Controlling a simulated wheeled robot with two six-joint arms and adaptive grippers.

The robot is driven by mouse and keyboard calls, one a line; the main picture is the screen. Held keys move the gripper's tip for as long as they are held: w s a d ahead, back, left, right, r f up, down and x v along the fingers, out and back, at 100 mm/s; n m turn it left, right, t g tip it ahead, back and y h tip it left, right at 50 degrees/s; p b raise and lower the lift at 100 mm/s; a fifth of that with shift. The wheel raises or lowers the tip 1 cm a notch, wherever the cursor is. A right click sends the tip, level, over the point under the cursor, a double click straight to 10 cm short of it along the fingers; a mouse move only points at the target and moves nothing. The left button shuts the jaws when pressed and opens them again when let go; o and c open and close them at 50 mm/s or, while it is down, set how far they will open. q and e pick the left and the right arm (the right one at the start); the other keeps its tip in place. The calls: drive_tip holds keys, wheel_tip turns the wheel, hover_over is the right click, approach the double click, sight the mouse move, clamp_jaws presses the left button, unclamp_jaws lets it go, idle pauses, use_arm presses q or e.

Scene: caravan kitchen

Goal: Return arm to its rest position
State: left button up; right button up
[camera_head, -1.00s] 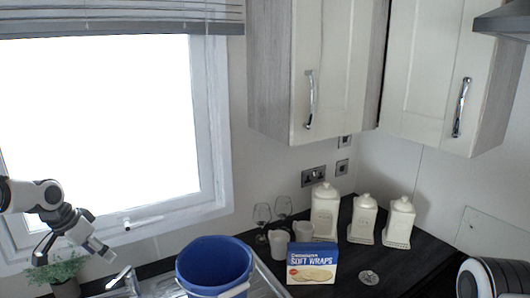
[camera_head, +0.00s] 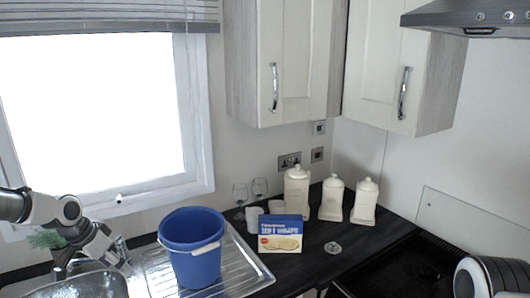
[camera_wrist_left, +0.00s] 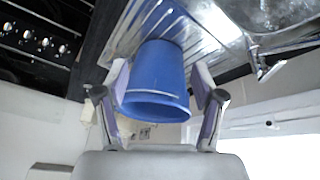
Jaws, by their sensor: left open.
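My left gripper (camera_head: 94,262) comes in from the left edge, in front of the window and over the sink area, and holds nothing. In the left wrist view its two fingers (camera_wrist_left: 160,84) are spread wide apart. A blue bucket (camera_head: 192,240) with a pale handle stands on the metal drainer to the right of the gripper. The bucket (camera_wrist_left: 158,70) shows between the fingers in the wrist view, beyond them. My right gripper is not seen; only part of my right arm (camera_head: 488,277) shows at the lower right.
A blue soft wraps box (camera_head: 280,226), white cups (camera_head: 254,217), wine glasses (camera_head: 241,194) and cream canisters (camera_head: 332,200) stand on the dark worktop. A dark hob (camera_head: 400,272) lies at right. The sink (camera_head: 75,285) is at lower left. Cabinets (camera_head: 290,60) hang above.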

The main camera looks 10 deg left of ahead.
use_arm(q)
drive_tip(key=s+d+f+n+g+b, duration=0.1)
drive_tip(key=s+d+f+b, duration=0.15)
drive_tip(key=d+f, duration=0.5)
drive_tip(key=s+d+f+b, duration=0.2)
drive_tip(key=s+d+f, duration=0.2)
drive_tip(key=f, duration=0.6)
drive_tip(key=s+d+f+n+g+b, duration=0.1)
drive_tip(key=s+d+f+b, duration=0.2)
drive_tip(key=d+f, duration=0.45)
drive_tip(key=s+d+f+g+y+b, duration=0.1)
drive_tip(key=s+f+b, duration=0.1)
drive_tip(key=s+f, duration=0.5)
drive_tip(key=s+d+f+n+g+y+b, duration=0.1)
drive_tip(key=s+d+f+b, duration=0.1)
drive_tip(key=s+f, duration=0.6)
drive_tip(key=s, duration=0.5)
drive_tip(key=shift+s+d+f, duration=0.2)
drive_tip(key=shift+f, duration=0.05)
